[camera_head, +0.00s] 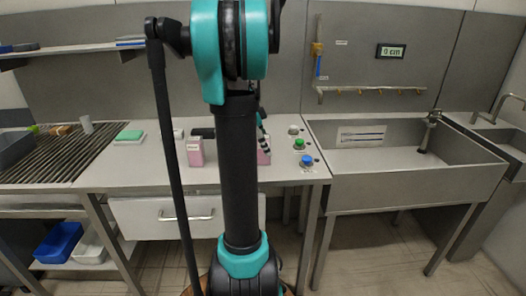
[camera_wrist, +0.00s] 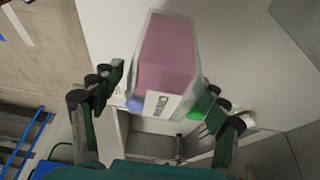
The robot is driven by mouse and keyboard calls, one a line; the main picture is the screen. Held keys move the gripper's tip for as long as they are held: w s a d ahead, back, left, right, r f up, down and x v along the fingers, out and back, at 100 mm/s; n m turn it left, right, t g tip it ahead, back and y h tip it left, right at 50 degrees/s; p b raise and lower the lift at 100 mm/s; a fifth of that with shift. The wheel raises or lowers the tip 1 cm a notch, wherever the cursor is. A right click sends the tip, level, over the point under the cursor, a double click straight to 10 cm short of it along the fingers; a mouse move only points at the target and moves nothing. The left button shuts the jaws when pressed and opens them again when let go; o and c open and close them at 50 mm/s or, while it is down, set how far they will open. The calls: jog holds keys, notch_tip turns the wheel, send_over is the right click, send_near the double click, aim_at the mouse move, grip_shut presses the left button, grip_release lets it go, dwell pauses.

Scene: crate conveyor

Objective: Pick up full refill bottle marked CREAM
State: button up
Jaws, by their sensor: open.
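In the wrist view a bottle with a pink body (camera_wrist: 165,55) and clear edges lies between the two fingers of my gripper (camera_wrist: 160,88). A white label (camera_wrist: 162,104) with dark lettering is on its near end; the lettering is too small to read surely. My gripper is open, one finger on each side of the bottle; whether they touch it I cannot tell. In the head view a pink bottle (camera_head: 264,157) shows partly behind my arm, below my gripper (camera_head: 263,128). Another pink bottle (camera_head: 195,152) with a pale label stands upright on the counter to its left.
Green (camera_head: 300,144) and blue (camera_head: 307,160) buttons sit on the counter's right. A sink (camera_head: 400,177) adjoins it. A green-topped block (camera_head: 130,136) lies left, near a roller conveyor (camera_head: 60,155). A dark object (camera_head: 203,133) stands behind the left pink bottle. The front counter is clear.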

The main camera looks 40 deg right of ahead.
jog(key=shift+d+f, duration=0.1)
jog(key=shift+f, duration=0.2)
jog(key=shift+c, duration=0.5)
jog(key=c, duration=1.4)
jog(key=shift+r, duration=0.1)
